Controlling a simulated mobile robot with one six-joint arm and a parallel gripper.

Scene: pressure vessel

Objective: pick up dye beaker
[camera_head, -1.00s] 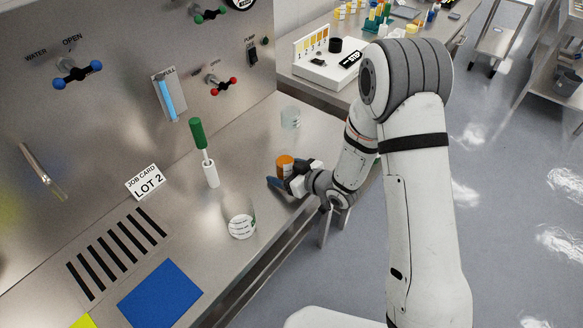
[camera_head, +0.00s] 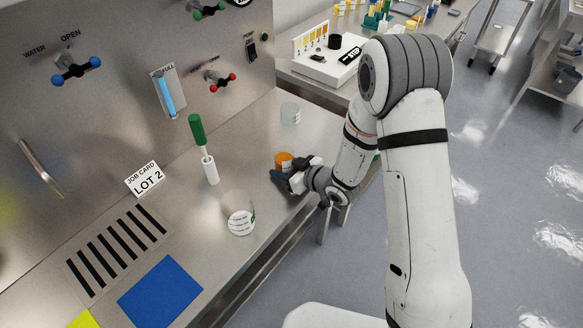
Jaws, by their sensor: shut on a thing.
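The dye beaker, a small orange vessel (camera_head: 284,159), is upright at the right part of the steel bench. My gripper (camera_head: 284,173) is shut on it from the right front, low on its side. The fingers hide its lower part, so I cannot tell whether its base touches the bench.
A clear beaker (camera_head: 290,114) stands behind, and a labelled clear beaker (camera_head: 241,222) stands front left.

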